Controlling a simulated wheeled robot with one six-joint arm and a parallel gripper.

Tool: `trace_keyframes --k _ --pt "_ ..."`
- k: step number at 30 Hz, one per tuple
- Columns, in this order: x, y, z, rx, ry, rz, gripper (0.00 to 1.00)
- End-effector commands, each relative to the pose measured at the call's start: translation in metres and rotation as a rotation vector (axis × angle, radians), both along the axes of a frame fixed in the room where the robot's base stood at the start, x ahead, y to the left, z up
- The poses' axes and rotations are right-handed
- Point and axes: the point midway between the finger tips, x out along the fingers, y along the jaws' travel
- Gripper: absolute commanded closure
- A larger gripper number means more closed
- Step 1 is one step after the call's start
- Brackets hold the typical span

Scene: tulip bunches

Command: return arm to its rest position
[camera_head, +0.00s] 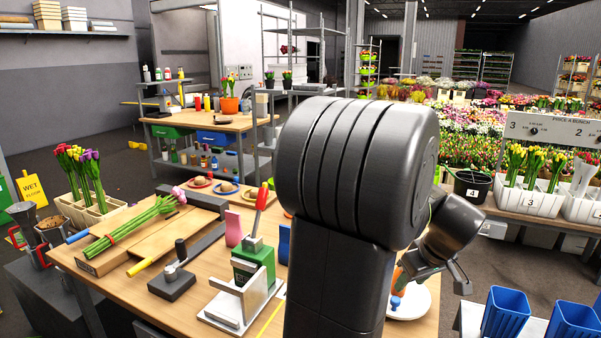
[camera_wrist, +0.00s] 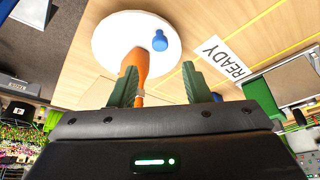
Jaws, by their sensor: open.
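My arm rises large and dark through the middle of the head view, bent at a thick joint. My gripper (camera_head: 435,272) hangs at the right end of the arm, over the bench's right edge. In the wrist view my gripper (camera_wrist: 160,82) shows two green fingers spread apart. A white round plate (camera_wrist: 108,38) lies beyond them, with an orange bottle-like object (camera_wrist: 138,62) and a small blue object (camera_wrist: 160,40) on it. The orange object appears beside the left finger; contact cannot be told. The plate (camera_head: 418,302) is partly hidden by my arm in the head view.
A tulip bunch (camera_head: 138,222) lies on a wooden stand on the bench (camera_head: 190,318). A green-and-white device (camera_head: 253,268) with a red handle stands near my arm. Blue bins (camera_head: 507,312) stand at lower right. Grey floor lies between bench and flower racks.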

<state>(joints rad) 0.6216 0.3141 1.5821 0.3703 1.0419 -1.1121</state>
Motion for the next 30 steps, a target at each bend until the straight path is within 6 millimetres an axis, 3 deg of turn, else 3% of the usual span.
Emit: trace_keyframes --k 6,14,30 --pt "0.016 0.007 -0.043 0.004 0.004 0.001 0.56" --pt "0.032 0.012 -0.085 0.001 0.002 0.002 0.56" --pt "0.035 0.017 -0.082 0.0 0.001 -0.084 0.56"
